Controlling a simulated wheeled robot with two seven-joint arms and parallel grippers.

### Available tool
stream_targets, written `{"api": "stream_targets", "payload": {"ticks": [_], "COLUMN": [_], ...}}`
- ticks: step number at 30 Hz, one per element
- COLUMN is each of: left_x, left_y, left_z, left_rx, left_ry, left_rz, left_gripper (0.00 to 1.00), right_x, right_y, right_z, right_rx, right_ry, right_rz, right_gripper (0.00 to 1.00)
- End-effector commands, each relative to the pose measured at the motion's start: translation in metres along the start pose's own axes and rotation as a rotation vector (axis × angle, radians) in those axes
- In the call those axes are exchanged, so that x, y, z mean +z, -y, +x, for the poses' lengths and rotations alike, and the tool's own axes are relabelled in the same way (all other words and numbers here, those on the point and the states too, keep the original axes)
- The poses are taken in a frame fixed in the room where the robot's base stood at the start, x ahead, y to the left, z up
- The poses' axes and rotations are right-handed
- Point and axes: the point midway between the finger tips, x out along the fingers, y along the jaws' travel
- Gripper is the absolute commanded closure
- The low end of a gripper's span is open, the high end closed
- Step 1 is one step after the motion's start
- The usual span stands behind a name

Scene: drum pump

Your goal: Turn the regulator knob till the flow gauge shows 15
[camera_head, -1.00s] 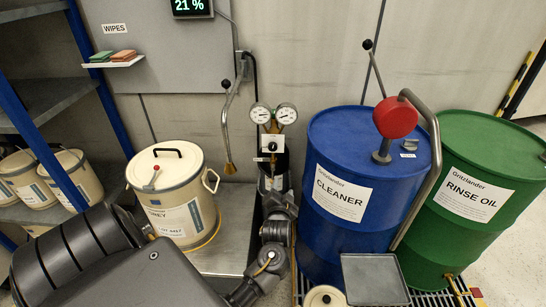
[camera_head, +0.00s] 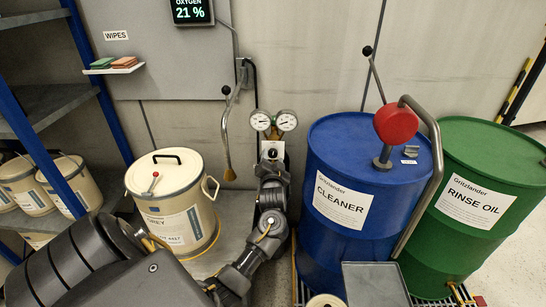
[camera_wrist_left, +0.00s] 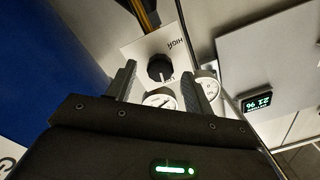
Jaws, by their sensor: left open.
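The black regulator knob (camera_head: 272,153) sits on a small white panel below two round white gauges, a left one (camera_head: 260,120) and a right one (camera_head: 287,120). Their readings are too small to tell, and I cannot tell which is the flow gauge. My left gripper (camera_head: 271,166) is at the panel, just below the knob, and hides its lower part. In the left wrist view the knob (camera_wrist_left: 160,68) shows between the two open, spread fingers, with a gap on each side. One gauge (camera_wrist_left: 161,99) is partly hidden there by the gripper body. My right gripper is out of view.
A blue CLEANER drum (camera_head: 340,225) with a red-headed pump (camera_head: 395,122) stands close to the right of the gripper. A cream pail (camera_head: 172,205) stands to the left. A hanging hose lance (camera_head: 227,140) is left of the gauges. A green drum (camera_head: 480,190) is further right.

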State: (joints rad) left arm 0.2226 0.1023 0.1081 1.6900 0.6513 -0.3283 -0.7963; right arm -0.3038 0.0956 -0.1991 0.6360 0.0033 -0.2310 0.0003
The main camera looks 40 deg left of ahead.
Motion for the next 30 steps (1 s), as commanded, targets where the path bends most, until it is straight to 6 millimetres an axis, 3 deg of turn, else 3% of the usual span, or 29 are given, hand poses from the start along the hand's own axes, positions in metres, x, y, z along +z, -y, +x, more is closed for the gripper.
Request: {"api": "stream_targets", "payload": {"ticks": [6, 15, 25, 30], "left_x": [0.000, 0.000, 0.000, 0.000], "left_y": [0.000, 0.000, 0.000, 0.000], "left_z": [0.018, 0.019, 0.019, 0.019], "left_rx": [0.000, 0.000, 0.001, 0.001], "left_ry": [0.000, 0.000, 0.000, 0.000], "left_rz": [0.000, -0.001, -0.001, 0.007], "left_gripper": [0.48, 0.48, 0.91, 0.92], "right_x": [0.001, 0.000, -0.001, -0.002], "right_y": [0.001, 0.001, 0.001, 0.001], "right_z": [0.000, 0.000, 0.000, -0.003], "right_rx": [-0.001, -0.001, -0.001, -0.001], "right_ry": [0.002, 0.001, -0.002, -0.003], "right_rz": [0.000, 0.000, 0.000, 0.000], "right_gripper": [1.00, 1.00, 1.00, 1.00]}}
